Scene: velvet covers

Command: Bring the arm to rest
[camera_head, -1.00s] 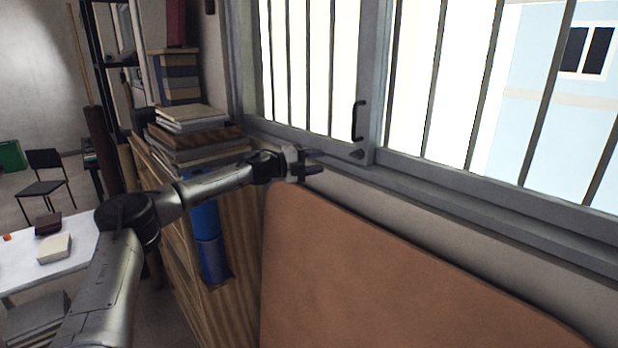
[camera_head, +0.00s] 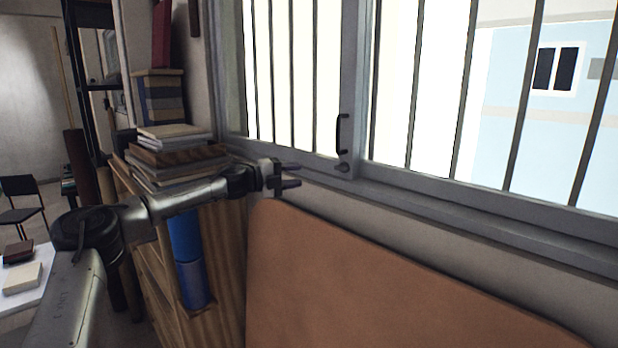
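My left arm reaches in from the lower left. My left gripper (camera_head: 291,175) is held out in front of the window sill, above the top left corner of the brown board. Its two dark fingers point right and stand apart, with a gap between them and nothing held. Whether it touches the sill cannot be told. My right gripper is out of view.
A barred window (camera_head: 420,90) with a dark handle (camera_head: 342,134) fills the right. A brown board (camera_head: 380,285) leans below it. Stacked books (camera_head: 180,150) lie on a wooden shelf (camera_head: 228,270) holding blue cylinders (camera_head: 193,280). A white table (camera_head: 35,290) and chair (camera_head: 20,205) stand left.

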